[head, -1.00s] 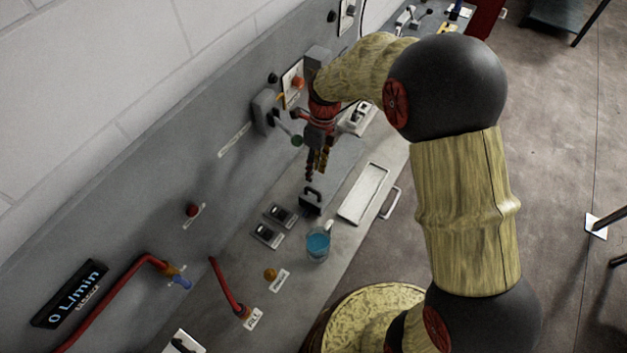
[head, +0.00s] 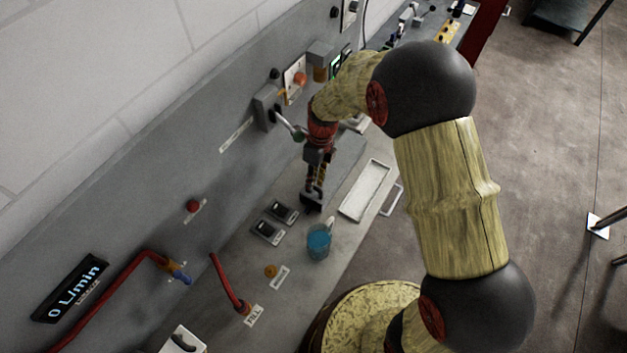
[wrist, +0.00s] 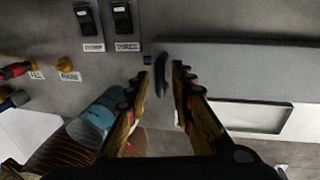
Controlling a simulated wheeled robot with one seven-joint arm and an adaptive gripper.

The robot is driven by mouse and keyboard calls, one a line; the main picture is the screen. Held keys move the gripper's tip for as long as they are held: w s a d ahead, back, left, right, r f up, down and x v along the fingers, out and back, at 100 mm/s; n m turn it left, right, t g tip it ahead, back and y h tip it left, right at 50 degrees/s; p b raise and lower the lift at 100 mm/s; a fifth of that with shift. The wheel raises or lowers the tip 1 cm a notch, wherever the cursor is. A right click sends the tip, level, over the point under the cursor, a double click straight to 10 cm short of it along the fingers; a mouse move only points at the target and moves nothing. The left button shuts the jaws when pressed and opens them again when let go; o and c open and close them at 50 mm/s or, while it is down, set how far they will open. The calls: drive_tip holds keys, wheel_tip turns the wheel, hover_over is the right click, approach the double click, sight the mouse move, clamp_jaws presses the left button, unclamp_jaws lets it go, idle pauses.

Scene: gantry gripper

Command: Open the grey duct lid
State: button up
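The grey duct lid (head: 345,152) is a flat slab on the bench; in the wrist view it is the long grey panel (wrist: 245,70) to the right of the fingers. It lies flat and looks closed. A black handle (wrist: 162,75) stands at its near end; in the head view the handle (head: 312,202) is partly covered by my fingers. My gripper (head: 315,186) points down over the handle. In the wrist view my gripper's (wrist: 158,72) fingers are apart, one on each side of the handle, with gaps showing.
A cup of blue liquid (head: 319,241) stands close to the handle, near the bench edge. Two black switches (head: 268,231) lie left of it. A white tray (head: 366,190) is right of the lid. A red lever (head: 228,285) and a wall-side lever box (head: 267,108) stick out.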

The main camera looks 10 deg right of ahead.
clamp_jaws()
idle(0.6)
